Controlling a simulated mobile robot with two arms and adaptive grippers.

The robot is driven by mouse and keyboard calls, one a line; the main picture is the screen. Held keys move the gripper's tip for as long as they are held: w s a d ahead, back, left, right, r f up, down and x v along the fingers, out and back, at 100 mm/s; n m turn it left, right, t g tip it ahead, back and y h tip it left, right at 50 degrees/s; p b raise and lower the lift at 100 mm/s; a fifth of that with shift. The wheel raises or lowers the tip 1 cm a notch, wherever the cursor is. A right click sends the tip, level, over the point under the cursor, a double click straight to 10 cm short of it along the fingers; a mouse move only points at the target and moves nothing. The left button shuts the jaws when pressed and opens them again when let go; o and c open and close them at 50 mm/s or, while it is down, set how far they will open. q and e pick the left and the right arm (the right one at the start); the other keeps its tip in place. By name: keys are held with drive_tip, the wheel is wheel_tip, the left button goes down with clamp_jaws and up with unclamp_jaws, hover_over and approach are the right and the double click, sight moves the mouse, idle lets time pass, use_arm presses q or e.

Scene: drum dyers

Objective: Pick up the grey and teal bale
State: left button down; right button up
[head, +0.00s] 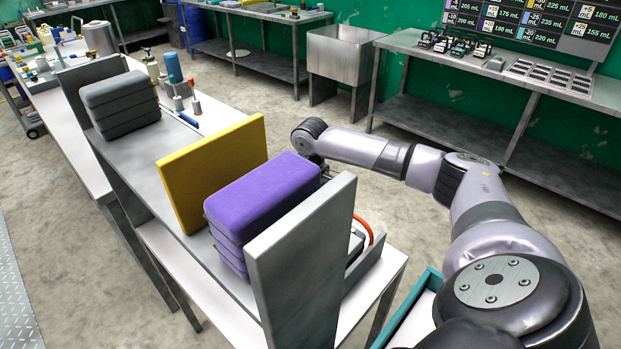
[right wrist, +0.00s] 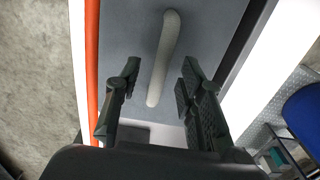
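A dark grey stacked bale (head: 120,102) sits at the far left end of the long grey rack in the head view; no teal shows on it. A purple stacked bale (head: 265,195) sits at the near end, behind a grey upright end panel. My right arm reaches in from the right, and its gripper is hidden behind the purple bale in the head view. In the right wrist view my right gripper (right wrist: 157,95) is open, its fingers apart on either side of a pale rounded bar (right wrist: 163,55) on a grey-blue surface. My left gripper is not in view.
A yellow upright panel (head: 212,168) stands between the bales. A grey end panel (head: 300,265) closes the rack's near end. Bottles and tools (head: 178,90) stand behind the grey bale. An orange strip (right wrist: 92,65) runs left of the gripper. The floor beyond is clear.

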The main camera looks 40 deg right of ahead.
drive_tip(key=shift+f, duration=1.4)
drive_tip(key=shift+c, duration=0.3)
clamp_jaws()
drive_tip(key=shift+w+d+r, duration=0.1)
drive_tip(key=shift+w+r, duration=0.05)
